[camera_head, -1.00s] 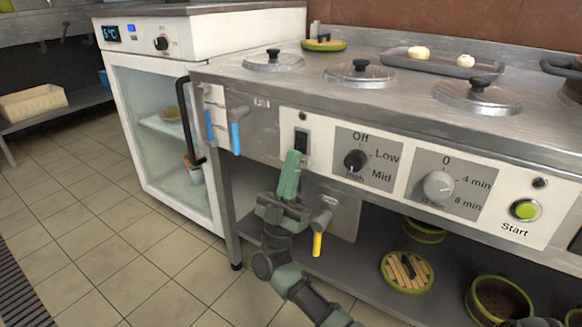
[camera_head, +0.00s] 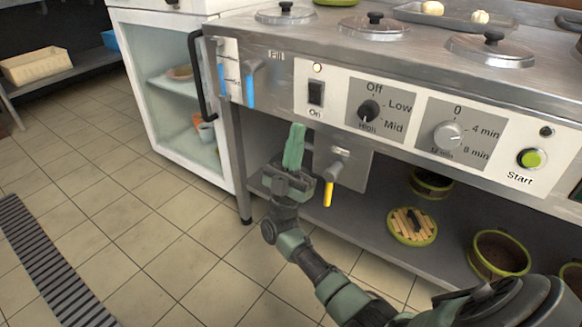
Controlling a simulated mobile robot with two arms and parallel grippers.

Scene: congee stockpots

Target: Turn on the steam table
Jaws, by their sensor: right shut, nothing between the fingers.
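The steam table (camera_head: 400,65) is a steel counter with lidded wells and a pale front control panel. A black rocker switch (camera_head: 316,93) labelled "On" is at the panel's left end. A small indicator light (camera_head: 317,67) above it looks pale with a reddish rim. My right gripper (camera_head: 296,130) is shut and empty, pointing up just below and left of the switch, apart from it. My left gripper is not in view.
A black dial (camera_head: 369,110) marked Off, Low, Mid and High, a timer dial (camera_head: 447,135) and a green Start button (camera_head: 531,158) lie to the right. A yellow-handled valve (camera_head: 329,192) hangs close beside my gripper. A glass-fronted cabinet (camera_head: 175,110) stands left.

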